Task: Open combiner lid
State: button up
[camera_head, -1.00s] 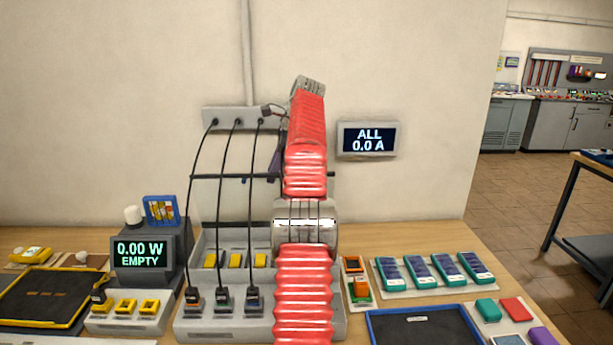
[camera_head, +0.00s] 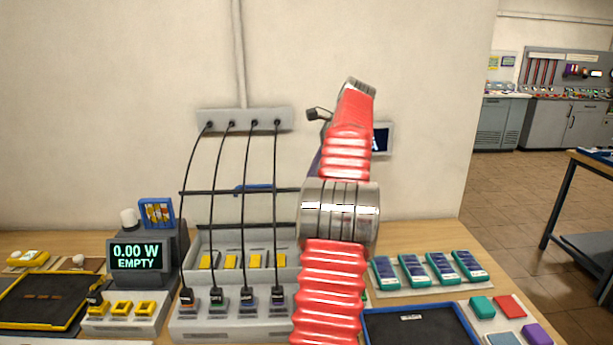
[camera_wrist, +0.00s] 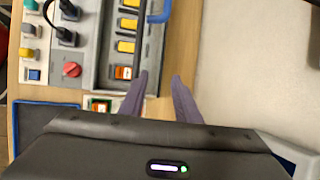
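The grey combiner (camera_head: 232,328) stands on the wooden table, with black cables plugged in and yellow switches behind the plugs. A dark bar (camera_head: 215,191) with a blue handle (camera_head: 253,188) spans above it; I take this for the lid's edge, but cannot make out the lid panel. In the wrist view, the blue handle (camera_wrist: 158,18) is at the top, beyond my fingertips and apart from them. My gripper (camera_wrist: 160,75) has two purple fingers spread apart with nothing between them.
A display reading 0.00 W EMPTY (camera_head: 138,256) stands left of the combiner. A blue-edged tray (camera_head: 373,316) and several teal devices (camera_head: 414,270) lie to the right. A socket strip (camera_head: 243,119) on the wall feeds the cables. A wall display (camera_head: 383,139) is mostly behind my arm.

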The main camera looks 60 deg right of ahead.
jog(key=w, duration=0.3)
jog(key=w+f, duration=0.1)
jog(key=shift+w+a, duration=0.25)
jog(key=shift+w+a+r, duration=0.1)
jog(key=shift+c, duration=0.2)
jog(key=shift+s+r, duration=0.1)
jog(key=shift+s, duration=0.25)
jog(key=shift+c, duration=0.8)
jog(key=shift+n, duration=0.7)
jog(key=w+a+r, duration=0.1)
jog(key=r, duration=0.1)
jog(key=w+a+r, duration=0.3)
jog(key=a+r, duration=0.1)
jog(key=shift+w+a, duration=0.1)
jog(key=shift+w, duration=0.05)
grip_shut()
jog(key=a+m+h, duration=0.1)
jog(key=a+h, duration=0.8)
jog(key=a, duration=0.2)
jog(key=shift+a+m+h, duration=0.3)
jog(key=shift+m+h, duration=0.1)
